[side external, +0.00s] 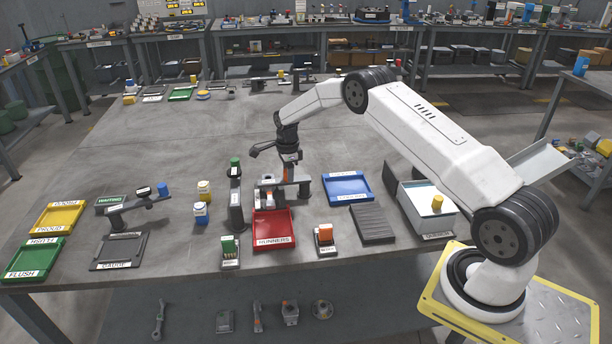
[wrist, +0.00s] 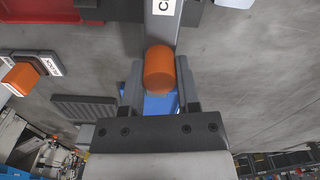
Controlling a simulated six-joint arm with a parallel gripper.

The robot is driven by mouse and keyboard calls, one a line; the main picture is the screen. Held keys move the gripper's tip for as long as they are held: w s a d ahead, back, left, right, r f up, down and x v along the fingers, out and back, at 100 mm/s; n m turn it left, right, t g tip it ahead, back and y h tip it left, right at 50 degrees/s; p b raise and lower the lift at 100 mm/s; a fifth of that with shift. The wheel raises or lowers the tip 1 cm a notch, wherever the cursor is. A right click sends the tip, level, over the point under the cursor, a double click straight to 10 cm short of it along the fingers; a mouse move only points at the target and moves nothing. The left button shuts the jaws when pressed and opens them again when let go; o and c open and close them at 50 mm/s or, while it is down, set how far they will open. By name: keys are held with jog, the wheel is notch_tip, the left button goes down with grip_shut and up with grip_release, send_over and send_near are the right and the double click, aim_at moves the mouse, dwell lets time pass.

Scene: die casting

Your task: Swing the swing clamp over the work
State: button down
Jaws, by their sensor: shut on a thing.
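The swing clamp (side external: 303,187) stands on the table behind the red tray, and its dark arm (wrist: 160,35) with a white label runs up from between my fingers in the wrist view. An orange cylindrical knob (wrist: 159,70) sits at the arm's near end. My gripper (side external: 289,160) is directly above the clamp, pointing down. In the wrist view my gripper (wrist: 158,88) has one finger on each side of the knob and is shut on it. The work under the clamp is small and partly hidden, so I cannot tell how the arm lies over it.
A red tray (side external: 272,240) lies in front of the clamp and a blue tray (side external: 345,198) to its right. A dark post with a green top (side external: 235,163) stands close on the left. A ribbed dark block (side external: 372,224) and a white bin (side external: 414,213) are further right.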

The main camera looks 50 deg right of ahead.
jog(key=shift+w+d, duration=0.1)
dwell(0.4)
jog(key=shift+c, duration=1.6)
grip_release()
jog(key=shift+r, duration=0.2)
jog(key=shift+r, duration=3.75)
